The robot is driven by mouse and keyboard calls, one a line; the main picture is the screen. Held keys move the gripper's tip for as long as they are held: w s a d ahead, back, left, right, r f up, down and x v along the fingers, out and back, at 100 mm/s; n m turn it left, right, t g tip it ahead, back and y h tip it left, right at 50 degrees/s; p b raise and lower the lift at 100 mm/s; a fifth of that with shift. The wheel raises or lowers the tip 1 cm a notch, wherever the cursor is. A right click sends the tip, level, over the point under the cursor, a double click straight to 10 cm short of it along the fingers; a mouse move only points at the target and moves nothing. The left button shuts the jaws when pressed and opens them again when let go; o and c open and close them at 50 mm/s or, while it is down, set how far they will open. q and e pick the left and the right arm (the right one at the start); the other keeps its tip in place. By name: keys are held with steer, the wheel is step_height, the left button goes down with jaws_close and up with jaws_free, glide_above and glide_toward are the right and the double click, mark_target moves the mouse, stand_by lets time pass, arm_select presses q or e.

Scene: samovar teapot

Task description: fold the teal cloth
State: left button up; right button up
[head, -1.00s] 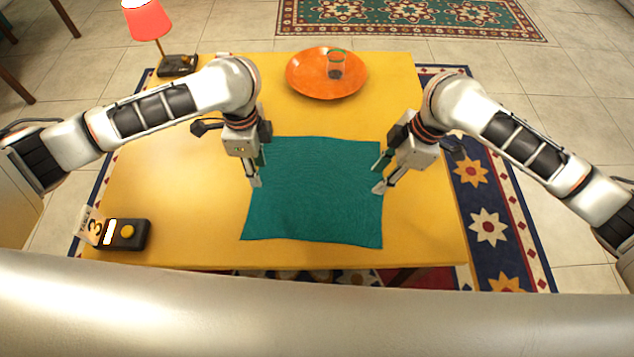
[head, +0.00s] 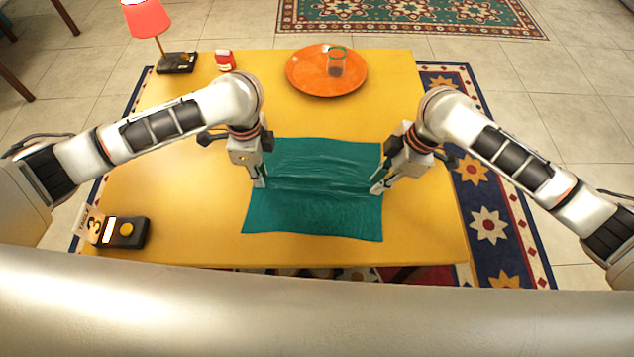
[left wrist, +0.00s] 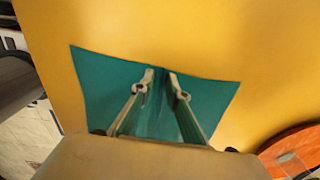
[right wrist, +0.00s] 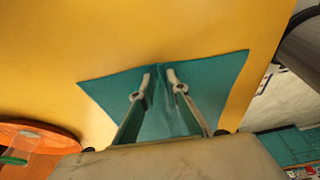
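The teal cloth (head: 312,215) lies on the yellow table, with creases running across its middle from side to side. My left gripper (head: 260,182) is at the cloth's left edge and my right gripper (head: 378,187) at its right edge, both about halfway down. In the left wrist view, the left fingers (left wrist: 160,77) are near each other with a small gap and a raised ridge of cloth between them. The right wrist view shows the same at the right fingers (right wrist: 158,77). Whether either pair is tight on the cloth is unclear.
An orange plate (head: 300,82) with a glass (head: 336,62) is at the back. A red lamp (head: 147,18) and a small red box (head: 225,60) stand back left. A black device with a yellow button (head: 126,230) is front left.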

arm_select(q)
steer(key=shift+f, duration=0.15)
jaws_close()
arm_select(e)
steer(key=shift+f, duration=0.15)
jaws_close()
arm_select(q)
steer(key=shift+s+f, duration=0.1)
arm_select(e)
steer(key=shift+s+f, duration=0.1)
